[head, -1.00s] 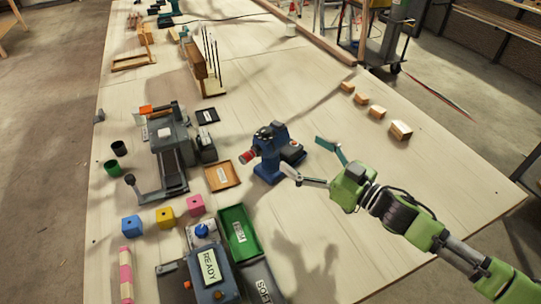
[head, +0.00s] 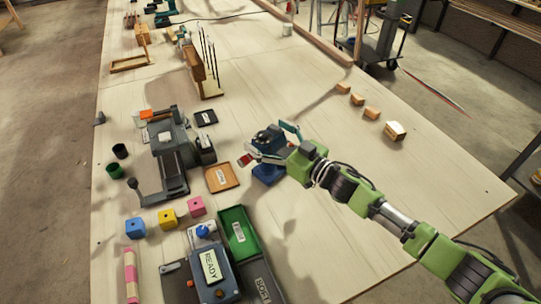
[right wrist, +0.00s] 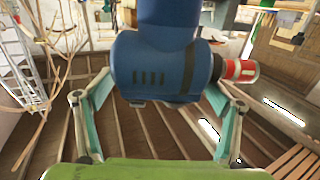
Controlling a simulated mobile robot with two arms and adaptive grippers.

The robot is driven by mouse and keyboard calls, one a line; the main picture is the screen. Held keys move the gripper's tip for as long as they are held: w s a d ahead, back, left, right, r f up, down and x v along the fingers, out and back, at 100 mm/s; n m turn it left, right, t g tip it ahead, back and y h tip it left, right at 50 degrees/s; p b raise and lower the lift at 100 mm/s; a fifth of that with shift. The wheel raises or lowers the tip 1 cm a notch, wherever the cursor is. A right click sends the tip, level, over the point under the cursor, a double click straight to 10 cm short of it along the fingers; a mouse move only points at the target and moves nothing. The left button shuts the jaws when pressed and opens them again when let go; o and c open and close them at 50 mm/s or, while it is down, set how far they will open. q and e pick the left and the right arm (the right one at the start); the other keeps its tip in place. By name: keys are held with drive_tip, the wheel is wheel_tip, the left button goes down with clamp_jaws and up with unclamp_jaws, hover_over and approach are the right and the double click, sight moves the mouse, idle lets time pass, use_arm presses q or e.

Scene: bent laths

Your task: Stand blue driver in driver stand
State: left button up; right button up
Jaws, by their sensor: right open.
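The blue driver (head: 266,172) stands upright on the table right of centre, its blue foot on the wood and its red tip pointing left. In the right wrist view, the driver's blue body (right wrist: 160,68) lies between my fingers, with its red and white tip at the right. My right gripper (head: 269,143) is open around the driver's upper part, one finger on each side; it also shows in the right wrist view (right wrist: 160,86). I cannot tell which object is the driver stand. My left gripper is not in view.
An orange tray (head: 234,185) and a green tray (head: 253,243) lie left of the driver. A grey machine (head: 178,181) stands further left. Wooden blocks (head: 372,113) lie to the right. A wooden rack with upright rods (head: 211,91) stands behind. The table's right side is mostly clear.

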drive_tip(key=shift+d, duration=0.1)
drive_tip(key=shift+c, duration=0.7)
drive_tip(key=shift+s, duration=0.1)
drive_tip(key=c, duration=1.9)
drive_tip(key=shift+r, duration=0.25)
drive_tip(key=shift+c, duration=0.6)
